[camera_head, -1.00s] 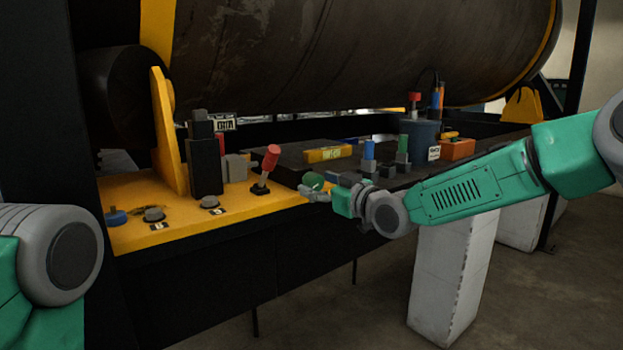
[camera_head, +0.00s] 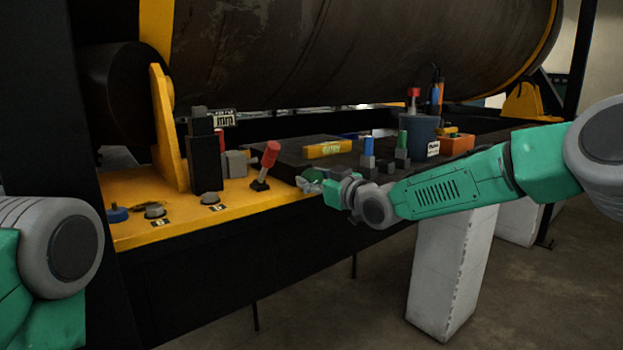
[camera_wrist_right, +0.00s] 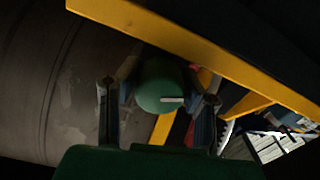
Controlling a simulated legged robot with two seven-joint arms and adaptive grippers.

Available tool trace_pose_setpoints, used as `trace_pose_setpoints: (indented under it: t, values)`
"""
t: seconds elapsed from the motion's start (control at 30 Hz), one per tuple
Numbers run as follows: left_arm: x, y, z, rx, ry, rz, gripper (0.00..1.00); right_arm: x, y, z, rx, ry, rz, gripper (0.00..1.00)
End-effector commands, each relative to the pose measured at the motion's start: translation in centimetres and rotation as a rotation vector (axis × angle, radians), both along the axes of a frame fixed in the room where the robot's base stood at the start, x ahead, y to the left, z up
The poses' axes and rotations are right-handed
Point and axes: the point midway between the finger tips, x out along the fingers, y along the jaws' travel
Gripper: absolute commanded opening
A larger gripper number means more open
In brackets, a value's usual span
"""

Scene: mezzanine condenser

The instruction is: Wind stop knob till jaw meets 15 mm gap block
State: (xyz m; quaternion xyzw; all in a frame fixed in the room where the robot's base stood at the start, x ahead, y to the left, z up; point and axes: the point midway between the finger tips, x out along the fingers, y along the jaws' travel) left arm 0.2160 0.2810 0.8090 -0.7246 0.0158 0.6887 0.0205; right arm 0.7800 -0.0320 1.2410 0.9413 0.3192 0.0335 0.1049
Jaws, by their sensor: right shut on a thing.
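The stop knob is a round green knob (camera_wrist_right: 160,85) with a white mark on its face, in the right wrist view. My right gripper (camera_wrist_right: 158,100) has one finger on each side of it and is shut on it. In the head view my right gripper (camera_head: 309,183) is at the bench's front edge and hides most of the knob. I cannot clearly tell which part is the jaw or the 15 mm gap block. A black upright block (camera_head: 205,163) and a small grey block (camera_head: 235,163) stand on the yellow plate. My left gripper is out of view.
A red-handled lever (camera_head: 270,155) stands left of my right gripper. A yellow level (camera_head: 328,149), blue- and green-topped pieces (camera_head: 368,148) and a dark blue tub (camera_head: 418,137) are on the black bench. The large dark cylinder (camera_head: 350,55) lies behind.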

Motion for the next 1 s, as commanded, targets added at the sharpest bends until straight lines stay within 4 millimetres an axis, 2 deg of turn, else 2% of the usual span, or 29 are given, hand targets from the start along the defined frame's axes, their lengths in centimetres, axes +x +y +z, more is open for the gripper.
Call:
trace_pose_setpoints:
  t: [0.03,0.47,1.0]
  values:
    - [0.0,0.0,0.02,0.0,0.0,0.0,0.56,0.02,0.13,0.46,0.005,-0.007,0.001,0.06]
    - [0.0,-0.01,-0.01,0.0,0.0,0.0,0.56,0.06,-0.01,0.67,0.06,0.027,-0.001,0.06]
    - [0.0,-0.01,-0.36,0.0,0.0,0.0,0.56,0.21,-0.24,0.82,0.368,0.247,-0.003,0.05]
